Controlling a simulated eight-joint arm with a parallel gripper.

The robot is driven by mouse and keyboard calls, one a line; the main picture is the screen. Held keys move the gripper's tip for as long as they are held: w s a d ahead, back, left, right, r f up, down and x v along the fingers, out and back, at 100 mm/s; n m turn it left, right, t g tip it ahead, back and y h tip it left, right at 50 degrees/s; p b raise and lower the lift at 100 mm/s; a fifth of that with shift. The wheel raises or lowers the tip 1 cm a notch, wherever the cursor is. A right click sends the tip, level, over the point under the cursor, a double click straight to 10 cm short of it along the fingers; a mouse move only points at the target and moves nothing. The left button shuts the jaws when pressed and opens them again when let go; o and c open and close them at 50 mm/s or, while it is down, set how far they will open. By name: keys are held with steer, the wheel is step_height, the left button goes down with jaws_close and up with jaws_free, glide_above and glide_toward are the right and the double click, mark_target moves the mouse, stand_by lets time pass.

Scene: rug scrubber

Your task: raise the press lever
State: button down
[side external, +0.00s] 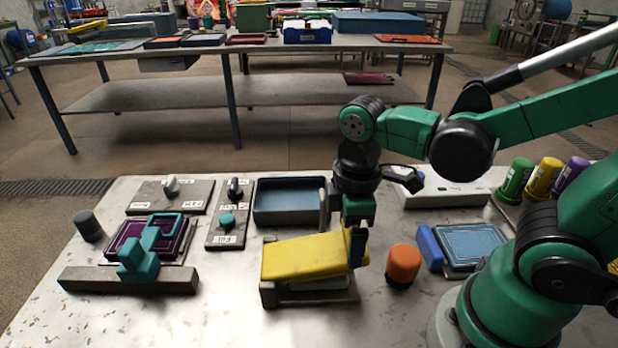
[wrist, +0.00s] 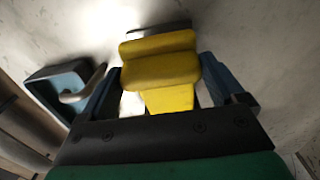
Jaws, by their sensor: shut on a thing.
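A yellow padded block (side external: 308,257) sits slightly tilted over a low grey frame (side external: 310,295) on the near side of the metal table. My gripper (side external: 356,245) reaches down to its right end and is shut on it. In the wrist view, the yellow block (wrist: 160,70) lies between the two blue fingers of my gripper (wrist: 160,85). A grey upright handle (side external: 322,208) stands at the right end of a blue tray; the handle (wrist: 84,88) also shows in the wrist view. No label shows which part is the press lever. My fingers hide part of the yellow block's end.
The blue tray (side external: 288,203) is behind the yellow block. A teal piece on a purple pad (side external: 128,236) and switch panels (side external: 228,214) are to the left.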

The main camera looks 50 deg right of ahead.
mark_target(312, 252)
steer(key=shift+w+a+r, duration=0.25)
steer(key=shift+r, duration=0.2)
steer(key=w+a+r, duration=0.1)
steer(key=r, duration=0.1)
steer(key=w+a+r, duration=0.2)
steer(key=shift+w+a+r, duration=0.1)
steer(key=w+a+r, duration=0.1)
steer(key=w+a, duration=0.5)
steer(key=shift+w+a+r, duration=0.25)
steer(key=shift+w+a, duration=0.05)
stand_by(0.3)
jaws_free()
steer(key=shift+r, duration=2.8)
steer(key=shift+d, duration=0.1)
